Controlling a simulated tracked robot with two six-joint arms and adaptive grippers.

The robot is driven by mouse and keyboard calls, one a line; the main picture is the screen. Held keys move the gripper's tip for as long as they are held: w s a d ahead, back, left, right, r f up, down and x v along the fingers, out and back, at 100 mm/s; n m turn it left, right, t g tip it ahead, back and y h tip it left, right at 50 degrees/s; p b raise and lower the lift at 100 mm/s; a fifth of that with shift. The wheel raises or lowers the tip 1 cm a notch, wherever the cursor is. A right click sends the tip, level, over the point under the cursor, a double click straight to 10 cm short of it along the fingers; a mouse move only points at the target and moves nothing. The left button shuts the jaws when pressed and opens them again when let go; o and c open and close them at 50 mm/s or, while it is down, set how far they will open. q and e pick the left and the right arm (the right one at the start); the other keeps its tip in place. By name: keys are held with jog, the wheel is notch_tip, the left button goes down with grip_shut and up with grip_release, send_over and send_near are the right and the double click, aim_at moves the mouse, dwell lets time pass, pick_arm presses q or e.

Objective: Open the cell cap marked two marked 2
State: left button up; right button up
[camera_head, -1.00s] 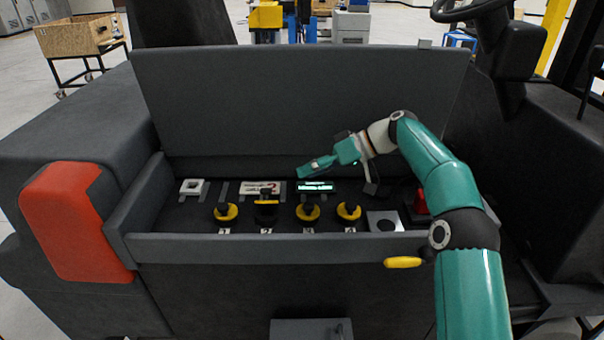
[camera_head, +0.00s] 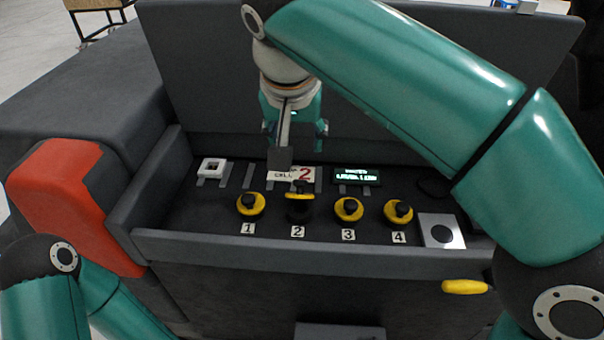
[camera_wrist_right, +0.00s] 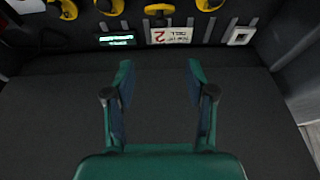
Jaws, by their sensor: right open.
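The cell cap marked 2 (camera_head: 299,197) is yellow and black, in the row of caps above the label 2 (camera_head: 298,232). Its yellow part sits higher than on the other caps, with a black body below it. It also shows at the top of the right wrist view (camera_wrist_right: 159,9). My right gripper (camera_head: 300,148) hangs behind the row, near the CELL 2 sign (camera_head: 305,174), apart from the cap. In the right wrist view its fingers (camera_wrist_right: 160,75) are spread with nothing between them. My left arm shows at lower left; its gripper is out of view.
Caps 1 (camera_head: 250,205), 3 (camera_head: 348,209) and 4 (camera_head: 398,212) stand beside cap 2. A lit display (camera_head: 357,177), a white square frame (camera_head: 211,168) and a grey plate (camera_head: 441,232) are nearby. A front wall (camera_head: 300,250) and raised back panel bound the bay.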

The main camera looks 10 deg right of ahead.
aim_at(300, 181)
jog(key=x, duration=1.6)
jog(key=shift+a+f+b, duration=0.1)
jog(key=shift+f+b, duration=0.05)
jog(key=shift+b, duration=0.15)
